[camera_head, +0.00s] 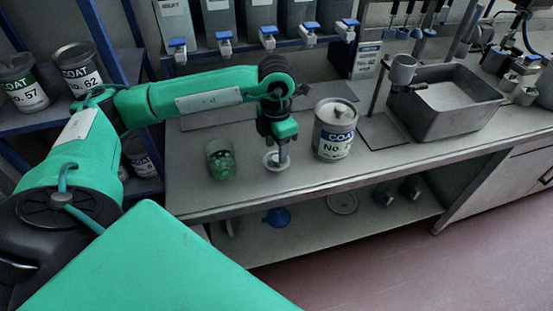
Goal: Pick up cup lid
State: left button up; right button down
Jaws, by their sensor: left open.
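A small pale round lid (270,162) lies on the grey bench top. My left arm reaches in from the left, and my left gripper (283,157) points straight down over the lid, with its fingertips at or just above it. The gripper is open; its fingers overlap in this view, and whether they touch the lid cannot be told. The gripper hides part of the lid. A clear cup (220,147) with green contents stands to the left of the lid, its top uncovered. My right gripper is not in view.
A COAT can (335,130) stands close to the right of my left gripper. Further right are a dark plate (382,132) with a post and a grey metal basin (440,125). Bins with blue-handled taps (268,38) line the back. The bench's front edge (300,191) is near the lid.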

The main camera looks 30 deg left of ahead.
aim_at(277, 158)
pick_arm(q)
notch_tip(277, 158, down, 3)
jog(key=shift+d+f, duration=0.1)
jog(key=shift+f, duration=0.05)
jog(key=shift+c, duration=0.4)
jog(key=c, duration=1)
